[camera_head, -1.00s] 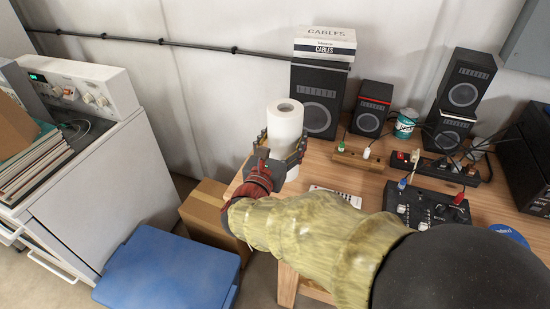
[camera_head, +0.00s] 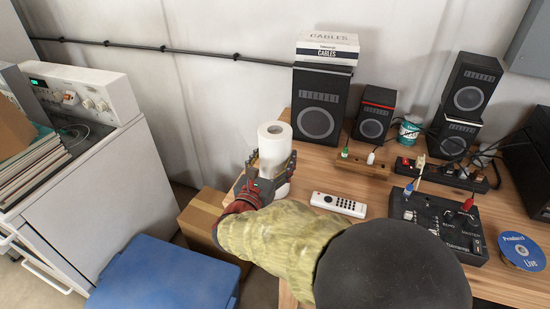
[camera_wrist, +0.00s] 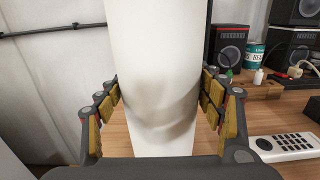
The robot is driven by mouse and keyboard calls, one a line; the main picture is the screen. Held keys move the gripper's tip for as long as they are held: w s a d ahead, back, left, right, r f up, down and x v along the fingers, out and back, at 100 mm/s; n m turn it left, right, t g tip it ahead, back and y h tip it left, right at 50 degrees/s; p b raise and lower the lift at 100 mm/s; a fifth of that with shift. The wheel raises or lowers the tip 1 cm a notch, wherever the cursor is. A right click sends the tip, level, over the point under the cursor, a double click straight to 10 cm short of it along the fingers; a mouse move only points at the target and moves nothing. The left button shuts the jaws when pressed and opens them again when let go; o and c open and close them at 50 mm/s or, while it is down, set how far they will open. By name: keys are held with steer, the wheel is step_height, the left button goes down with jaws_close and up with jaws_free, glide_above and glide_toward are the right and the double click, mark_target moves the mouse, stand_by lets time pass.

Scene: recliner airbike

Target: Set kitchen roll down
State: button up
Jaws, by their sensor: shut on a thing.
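The white kitchen roll (camera_head: 274,146) stands upright in my gripper (camera_head: 270,172), near the left end of the wooden table (camera_head: 375,208). In the wrist view the roll (camera_wrist: 154,75) fills the middle, between the two yellow-padded fingers of my gripper (camera_wrist: 160,103). The fingers close on it from both sides. The roll's lower end is partly hidden by my gripper, so I cannot tell whether it touches the table.
A white remote (camera_head: 338,204) lies right of the roll. A large speaker (camera_head: 318,105) stands behind it, with a wooden block (camera_head: 362,162) holding small bottles nearby. A black mixer (camera_head: 438,222) is farther right. A cardboard box (camera_head: 205,218) and blue container (camera_head: 165,275) are below left.

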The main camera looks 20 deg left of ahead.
steer(key=shift+f, duration=0.15)
steer(key=o, duration=1.3)
steer(key=shift+s+r, duration=0.1)
steer(key=shift+r, duration=0.1)
steer(key=s+p, duration=0.1)
steer(key=s, duration=0.3)
steer(key=s+p, duration=0.1)
steer(key=s, duration=0.3)
steer(key=s+a+p, duration=0.1)
steer(key=s+p, duration=0.1)
steer(key=s, duration=0.1)
steer(key=shift+s, duration=0.4)
